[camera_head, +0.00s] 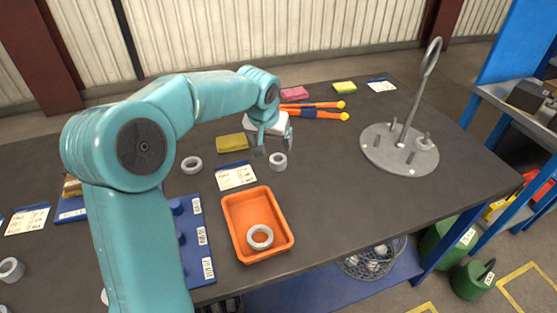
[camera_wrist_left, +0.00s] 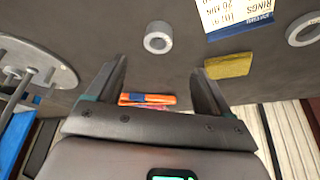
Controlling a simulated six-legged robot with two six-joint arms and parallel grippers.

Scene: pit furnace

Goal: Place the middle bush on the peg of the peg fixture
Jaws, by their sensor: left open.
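A short grey bush (camera_head: 278,162) stands on the dark table just below my left gripper (camera_head: 274,141). It also shows in the left wrist view (camera_wrist_left: 158,37), beyond the fingertips. My left gripper is open and empty, its fingers (camera_wrist_left: 160,75) apart from the bush. The peg fixture (camera_head: 378,152) is a round grey plate at the right of the table, with short pegs and a tall rod ending in a loop. A small ring-like piece (camera_head: 424,142) sits at a peg on its right side. The plate's edge shows in the left wrist view (camera_wrist_left: 62,72).
A wider ring (camera_head: 192,165) lies left of the bush, and another ring (camera_head: 260,237) lies in the orange tray (camera_head: 231,236). A white label card (camera_head: 236,178) and yellow block (camera_head: 231,143) lie nearby. Orange-handled tools (camera_head: 315,112) lie behind. Table between bush and fixture is clear.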

